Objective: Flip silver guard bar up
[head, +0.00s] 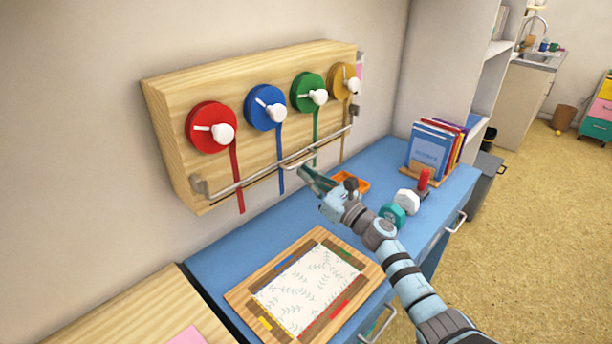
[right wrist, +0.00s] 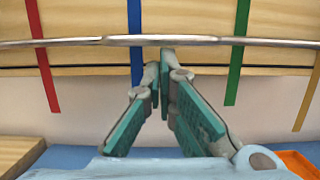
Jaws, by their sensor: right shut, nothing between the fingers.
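The silver guard bar (head: 298,158) runs across the lower front of the wooden wall board (head: 165,95), in front of the hanging ribbons. It is down, held by brackets at both ends. In the right wrist view the bar (right wrist: 120,41) crosses level near the top, with a thicker middle grip. My right gripper (head: 304,172) is shut and empty. Its fingertips (right wrist: 160,68) are just below the bar's middle, close to it; whether they touch I cannot tell. My left gripper is not in view.
Red (head: 211,127), blue (head: 265,107), green (head: 308,93) and yellow (head: 344,80) discs with white knobs sit on the board. The blue desk (head: 215,262) below holds a framed patterned sheet (head: 310,285), an orange tray (head: 362,185), stamps and a book rack (head: 432,150).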

